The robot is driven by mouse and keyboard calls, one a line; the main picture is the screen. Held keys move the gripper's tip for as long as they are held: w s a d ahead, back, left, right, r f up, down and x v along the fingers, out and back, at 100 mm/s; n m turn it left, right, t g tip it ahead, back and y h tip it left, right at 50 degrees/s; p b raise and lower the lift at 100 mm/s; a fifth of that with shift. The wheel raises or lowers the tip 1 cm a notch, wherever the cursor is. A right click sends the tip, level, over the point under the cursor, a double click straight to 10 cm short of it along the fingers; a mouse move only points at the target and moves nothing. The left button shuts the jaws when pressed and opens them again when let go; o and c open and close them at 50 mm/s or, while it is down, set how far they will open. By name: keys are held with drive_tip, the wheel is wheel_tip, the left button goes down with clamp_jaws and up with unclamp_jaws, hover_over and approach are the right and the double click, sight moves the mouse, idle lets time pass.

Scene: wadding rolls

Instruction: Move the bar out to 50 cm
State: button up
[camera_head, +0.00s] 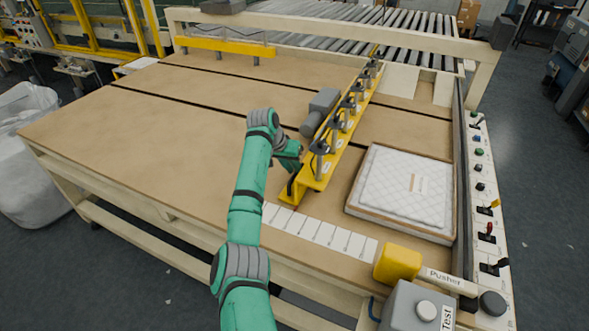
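The yellow bar (348,132) lies across the tan table (130,125), running from the near front edge to the far right. Several dark, round-headed fittings and a grey motor-like block (323,103) sit along it. My green arm reaches over the front edge. My gripper (292,187) is at the bar's near end, against or just over it. Its fingers are dark and small, so whether they grip the bar is unclear.
A white quilted pad (403,190) lies right of the bar. A yellow block (397,263) with a "Pusher" label and a grey "Test" box (415,308) stand at the front right corner. A control panel (484,180) lines the right side.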

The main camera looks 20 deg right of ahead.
idle(0.5)
drive_tip(key=v, duration=1)
drive_tip(key=shift+a+r, duration=0.25)
drive_tip(key=shift+a, duration=0.05)
